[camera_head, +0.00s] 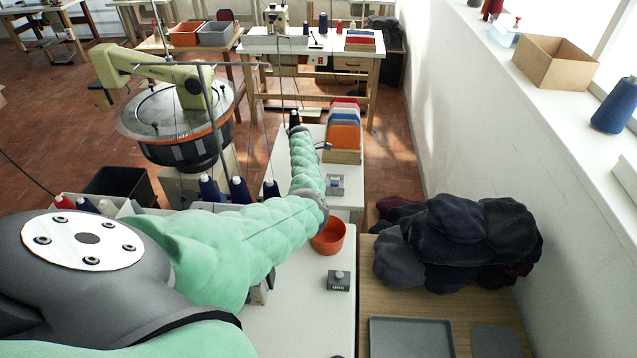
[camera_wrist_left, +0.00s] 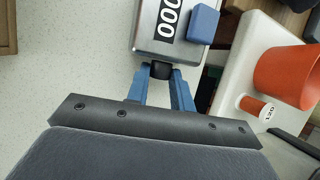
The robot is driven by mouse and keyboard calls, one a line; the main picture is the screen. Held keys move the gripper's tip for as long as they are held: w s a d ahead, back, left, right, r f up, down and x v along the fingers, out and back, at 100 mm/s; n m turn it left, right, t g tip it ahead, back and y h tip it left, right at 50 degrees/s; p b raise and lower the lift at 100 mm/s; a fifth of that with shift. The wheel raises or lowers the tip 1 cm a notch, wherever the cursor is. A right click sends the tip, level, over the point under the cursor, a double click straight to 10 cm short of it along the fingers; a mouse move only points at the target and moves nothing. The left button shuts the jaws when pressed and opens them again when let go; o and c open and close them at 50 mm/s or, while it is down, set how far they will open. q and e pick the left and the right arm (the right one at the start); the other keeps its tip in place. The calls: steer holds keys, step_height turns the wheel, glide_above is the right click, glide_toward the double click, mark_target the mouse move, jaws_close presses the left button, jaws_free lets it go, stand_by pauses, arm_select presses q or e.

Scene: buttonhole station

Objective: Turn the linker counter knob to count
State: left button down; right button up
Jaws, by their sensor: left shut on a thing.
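The linker counter (camera_wrist_left: 175,52) is a metal box with a black-and-white digit display showing zeros and a blue block or button (camera_wrist_left: 203,24) on it. In the head view the counter (camera_head: 336,190) stands on the white table, just right of my green-sleeved arm. Its black knob (camera_wrist_left: 160,70) sticks out of the side facing my left gripper. My left gripper (camera_wrist_left: 161,88) has its blue fingers on both sides of the knob, shut on it. My right gripper is in neither view.
A wooden rack of coloured panels (camera_head: 343,150) stands behind. A grey box with a knob (camera_head: 339,281) sits nearer. Dark cloth (camera_head: 455,240) lies to the right.

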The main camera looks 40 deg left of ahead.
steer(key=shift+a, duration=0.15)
arm_select(q)
steer(key=c, duration=1.2)
jaws_free()
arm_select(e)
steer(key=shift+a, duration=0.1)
arm_select(q)
steer(key=shift+a+r, duration=0.2)
steer(key=shift+b+v, duration=0.65)
steer(key=shift+v, duration=0.35)
steer(key=b+v, duration=0.1)
steer(key=v, duration=0.4)
steer(key=shift+r+b, duration=0.15)
steer(key=shift+b, duration=0.25)
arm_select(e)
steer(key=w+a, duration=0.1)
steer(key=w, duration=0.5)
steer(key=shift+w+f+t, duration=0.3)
